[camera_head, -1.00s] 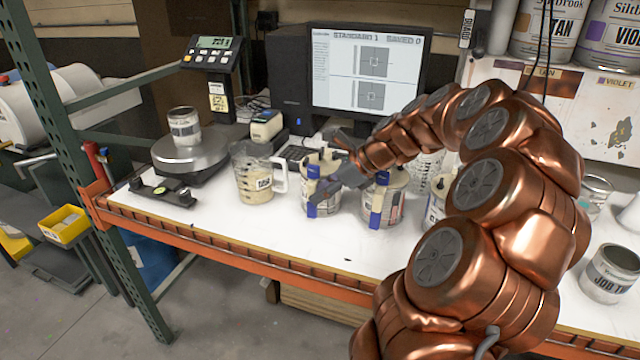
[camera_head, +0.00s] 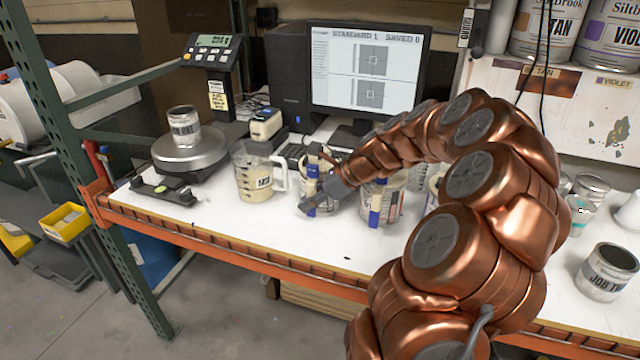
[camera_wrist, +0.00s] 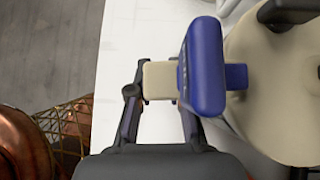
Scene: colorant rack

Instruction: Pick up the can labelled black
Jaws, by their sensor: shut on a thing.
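A cream-topped can (camera_head: 311,167) with a blue and cream handle stands on the white bench, left of a similar can (camera_head: 385,207) with a blue strip. My gripper (camera_head: 312,202) is at the front of the left can, partly covering it. In the wrist view my gripper (camera_wrist: 160,97) has its dark fingers around the cream part of the handle, beside its blue piece (camera_wrist: 205,65). The can's cream lid (camera_wrist: 275,85) fills the right side there. My gripper is shut on this handle. The can's label is hidden, so I cannot read whether it says black.
A clear jug (camera_head: 257,182) of cream liquid stands close on the left. A scale (camera_head: 188,155) bearing a tin is farther left. A monitor (camera_head: 366,68) stands behind. An open tin (camera_head: 606,272) is at the right. The bench's orange front edge (camera_head: 240,252) is near.

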